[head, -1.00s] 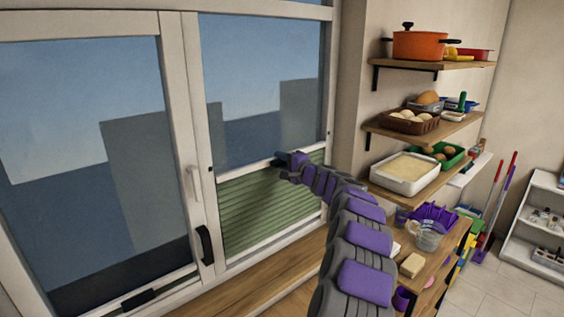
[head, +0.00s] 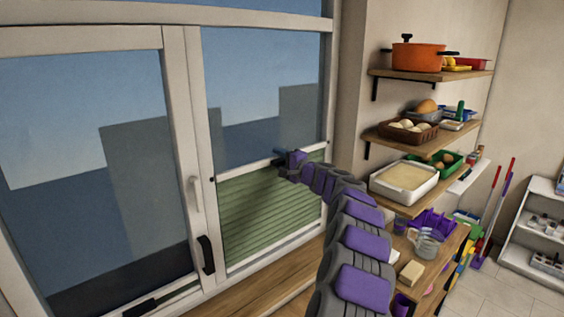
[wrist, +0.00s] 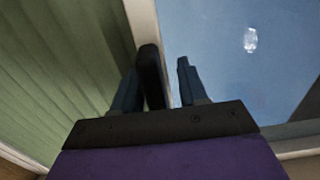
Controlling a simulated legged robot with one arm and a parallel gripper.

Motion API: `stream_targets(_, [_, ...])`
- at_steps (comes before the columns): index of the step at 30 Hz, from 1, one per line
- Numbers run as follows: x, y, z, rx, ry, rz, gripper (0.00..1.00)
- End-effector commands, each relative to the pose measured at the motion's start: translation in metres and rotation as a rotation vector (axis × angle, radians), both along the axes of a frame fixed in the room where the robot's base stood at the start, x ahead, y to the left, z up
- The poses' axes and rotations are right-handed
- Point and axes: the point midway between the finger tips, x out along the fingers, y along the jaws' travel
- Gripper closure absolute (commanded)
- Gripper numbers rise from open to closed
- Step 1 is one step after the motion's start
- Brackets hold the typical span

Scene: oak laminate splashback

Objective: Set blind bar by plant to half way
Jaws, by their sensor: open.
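A green pleated blind (head: 262,210) covers the lower part of the right window pane, under a pale bar (head: 235,175). My gripper (head: 281,163) is at this bar, right of its middle. In the wrist view, the blind (wrist: 50,70) is on the left and the pale bar (wrist: 143,20) runs beside a black handle (wrist: 150,75). The handle stands between the two open fingers of my gripper (wrist: 157,84); I cannot tell whether they touch it. No plant shows in these views.
The left window has a low bar with a black handle (head: 140,307). Wall shelves (head: 425,132) with food and an orange pot (head: 418,56) stand right of my arm. A wooden sill (head: 265,286) runs below.

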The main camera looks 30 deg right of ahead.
Motion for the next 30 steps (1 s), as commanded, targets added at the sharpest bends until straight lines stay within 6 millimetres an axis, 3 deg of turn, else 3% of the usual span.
stream_targets(5, [-0.008,-0.004,0.0,0.002,0.0,-0.002,0.57])
stream_targets(11, [-0.032,-0.005,0.001,0.002,-0.003,0.0,0.57])
stream_targets(30, [-0.138,-0.019,0.0,0.0,-0.001,-0.001,0.57])
